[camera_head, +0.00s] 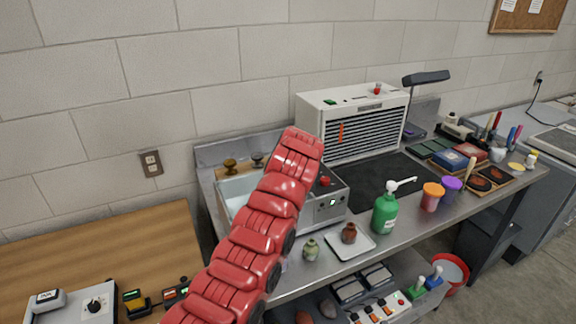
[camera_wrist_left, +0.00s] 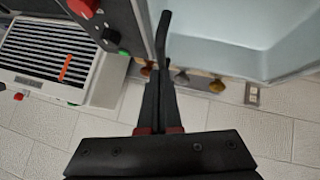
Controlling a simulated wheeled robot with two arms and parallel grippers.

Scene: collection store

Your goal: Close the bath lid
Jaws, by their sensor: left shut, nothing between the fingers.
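The bath is probably the grey box (camera_head: 327,208) with a small display and a red knob, on the metal bench in the head view. My red left arm hides its left part. Its lid cannot be made out clearly. In the wrist view, part of a grey body with a red knob (camera_wrist_left: 84,7) shows at the upper left. My left gripper (camera_wrist_left: 157,72) is shut and empty, its black fingers beside that body near a thin dark bar (camera_wrist_left: 163,35). I cannot tell whether they touch. The gripper is hidden in the head view. My right gripper is not in view.
A white louvred unit (camera_head: 352,122) stands behind. A wooden table (camera_head: 110,255) is at left.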

